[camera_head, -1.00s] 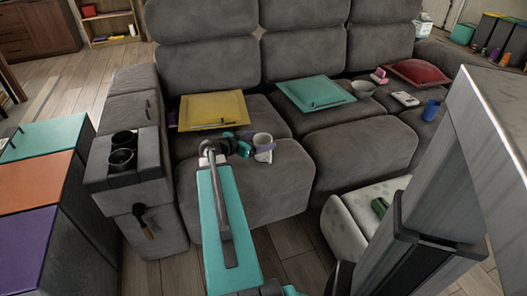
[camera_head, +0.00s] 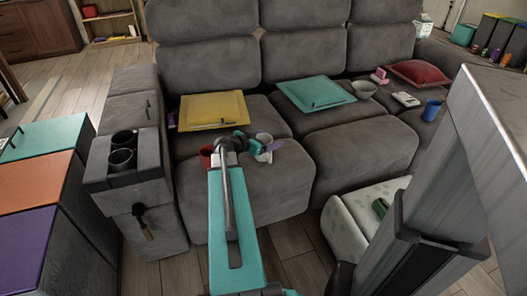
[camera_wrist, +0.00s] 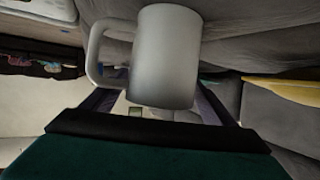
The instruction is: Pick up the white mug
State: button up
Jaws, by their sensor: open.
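The white mug (camera_head: 264,137) stands on the grey sofa's left seat, partly hidden behind my gripper (camera_head: 258,149) in the head view. In the wrist view the mug (camera_wrist: 166,57) fills the upper middle, with its handle on the left. My gripper (camera_wrist: 158,100) is open, with one finger on each side of the mug's lower part in that picture. I cannot tell whether either finger touches it.
A red mug (camera_head: 206,154) sits on the seat just left of my arm. A yellow cushion (camera_head: 213,109) lies behind it and a teal cushion (camera_head: 315,92) to the right. A bowl (camera_head: 363,89) and a blue cup (camera_head: 431,110) stand farther right.

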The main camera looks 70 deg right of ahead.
jog(key=shift+s+d+f, duration=0.1)
jog(key=shift+s+d, duration=0.05)
jog(key=shift+d, duration=0.05)
dwell(0.4)
jog(key=c, duration=1.4)
jog(key=shift+r+p, duration=0.85)
jog(key=shift+r, duration=4.25)
